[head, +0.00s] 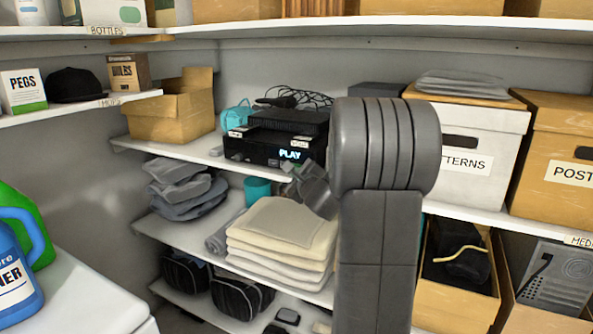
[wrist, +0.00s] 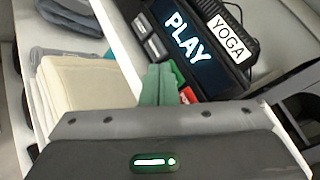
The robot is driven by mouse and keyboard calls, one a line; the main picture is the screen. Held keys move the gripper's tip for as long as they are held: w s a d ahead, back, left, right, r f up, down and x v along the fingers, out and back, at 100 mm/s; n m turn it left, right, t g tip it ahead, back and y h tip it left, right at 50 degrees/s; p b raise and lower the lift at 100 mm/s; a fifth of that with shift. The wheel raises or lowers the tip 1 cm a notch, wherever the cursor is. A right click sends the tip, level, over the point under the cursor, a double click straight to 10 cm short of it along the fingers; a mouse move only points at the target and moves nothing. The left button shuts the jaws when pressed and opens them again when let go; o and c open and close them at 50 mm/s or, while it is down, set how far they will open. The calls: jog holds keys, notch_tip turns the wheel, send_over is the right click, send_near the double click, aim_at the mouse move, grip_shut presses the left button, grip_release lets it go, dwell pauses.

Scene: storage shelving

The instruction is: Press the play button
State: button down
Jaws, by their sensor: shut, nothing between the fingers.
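A black player (head: 262,148) stands on the middle shelf in the head view, its lit front display reading PLAY. In the wrist view, the PLAY display (wrist: 188,38) is large, with grey buttons (wrist: 140,27) at its left end and a small red part (wrist: 188,95) near its lower edge. My gripper (wrist: 160,82) shows its green fingers shut and empty, close in front of the player's face beside the red part. Whether the fingers touch it I cannot tell. In the head view, my arm partly hides the player's right side. No button marking is readable.
A white YOGA label (wrist: 226,38) lies on top of the player. Folded cream towels (head: 280,240) and a teal cup (head: 257,188) are on the shelf below. An open cardboard box (head: 170,115) stands left of the player, and a white box (head: 480,130) right.

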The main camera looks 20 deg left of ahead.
jog(key=shift+s+b, duration=0.3)
jog(key=shift+s, duration=0.25)
jog(key=shift+a, duration=0.1)
jog(key=s+b, duration=0.2)
jog(key=s, duration=0.1)
jog(key=s+b, duration=0.1)
jog(key=s, duration=0.1)
jog(key=shift+a, duration=0.35)
